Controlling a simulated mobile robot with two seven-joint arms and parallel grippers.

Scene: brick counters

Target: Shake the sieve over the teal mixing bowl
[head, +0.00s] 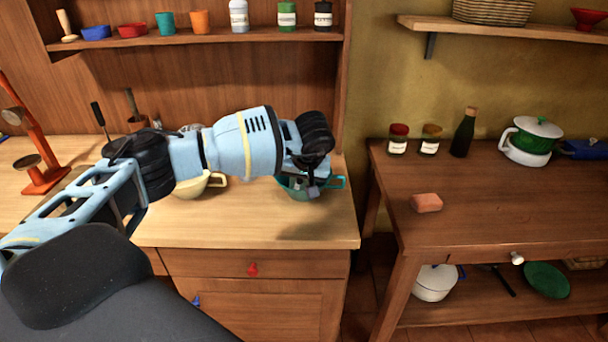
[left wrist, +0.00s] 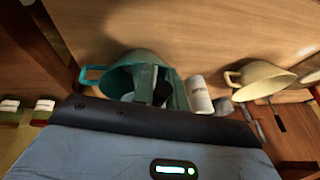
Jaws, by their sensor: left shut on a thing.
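The teal mixing bowl (head: 298,191) stands on the left wooden counter near its right end, partly hidden by my left gripper; its handle points right. It also shows in the left wrist view (left wrist: 121,68), tilted by the camera angle. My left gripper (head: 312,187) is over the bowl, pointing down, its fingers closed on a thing. In the left wrist view, a dark piece shows between the fingers, most likely part of the sieve. The sieve's mesh and rim cannot be made out. My right gripper is not in view.
A cream bowl (head: 192,190) stands left of the teal bowl, partly behind my arm. An orange stand (head: 40,180) is at the far left. The counter front is clear.

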